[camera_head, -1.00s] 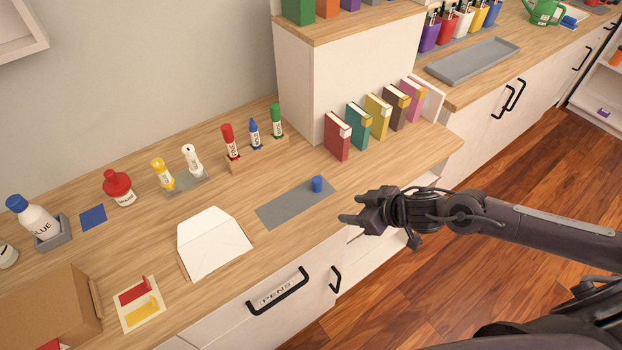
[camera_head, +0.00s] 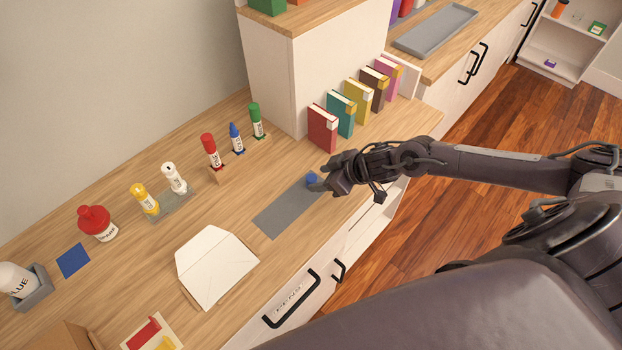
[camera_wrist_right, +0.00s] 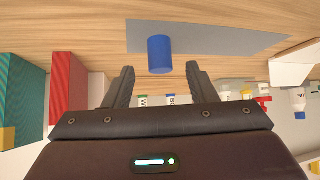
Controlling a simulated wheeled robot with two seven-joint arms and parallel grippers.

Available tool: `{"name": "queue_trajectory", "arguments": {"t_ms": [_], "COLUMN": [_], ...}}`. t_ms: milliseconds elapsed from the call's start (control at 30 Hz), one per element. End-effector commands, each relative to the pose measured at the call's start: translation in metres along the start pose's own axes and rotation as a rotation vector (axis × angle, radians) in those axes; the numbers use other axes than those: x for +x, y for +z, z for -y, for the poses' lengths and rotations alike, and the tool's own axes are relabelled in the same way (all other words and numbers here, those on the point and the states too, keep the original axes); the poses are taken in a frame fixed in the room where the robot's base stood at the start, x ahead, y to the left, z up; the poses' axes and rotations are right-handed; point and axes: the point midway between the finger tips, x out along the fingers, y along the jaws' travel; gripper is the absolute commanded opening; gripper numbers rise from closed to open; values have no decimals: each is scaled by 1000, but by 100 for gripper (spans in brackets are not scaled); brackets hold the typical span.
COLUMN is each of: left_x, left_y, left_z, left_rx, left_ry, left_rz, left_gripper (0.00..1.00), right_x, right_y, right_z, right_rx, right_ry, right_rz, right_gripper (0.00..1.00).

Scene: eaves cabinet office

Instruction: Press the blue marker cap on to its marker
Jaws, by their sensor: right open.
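The blue marker cap (camera_head: 312,179) stands on the grey mat (camera_head: 281,213) near its right end. My right gripper (camera_head: 321,182) is open right beside the cap. In the right wrist view the cap (camera_wrist_right: 160,54) sits centred between the two open fingertips (camera_wrist_right: 159,70), slightly past them; I cannot tell whether either finger touches it. The blue marker (camera_head: 237,138) stands upright with its pointed blue tip bare, between the red marker (camera_head: 211,151) and the green marker (camera_head: 257,121) in a wooden holder (camera_head: 217,176). My left gripper is not in view.
A white envelope (camera_head: 216,265) lies in front. The wood between mat and holder is clear.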

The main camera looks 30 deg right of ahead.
Motion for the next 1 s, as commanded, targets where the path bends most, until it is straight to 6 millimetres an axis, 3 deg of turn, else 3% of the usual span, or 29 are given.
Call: {"name": "queue_trajectory", "arguments": {"t_ms": [300, 567, 933, 1000], "left_x": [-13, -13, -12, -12], "left_y": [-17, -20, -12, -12], "left_z": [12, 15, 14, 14], "left_rx": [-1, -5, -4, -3], "left_ry": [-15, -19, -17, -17], "left_rz": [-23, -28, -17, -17], "left_gripper": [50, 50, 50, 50], "right_x": [38, 42, 41, 41], "right_y": [-2, -1, -1, -1], "right_z": [1, 0, 0, 0], "right_rx": [1, -1, -1, -1], "right_ry": [0, 1, 0, 0], "right_rz": [-2, -1, 0, -1], "right_gripper": [51, 51, 6, 5]}}
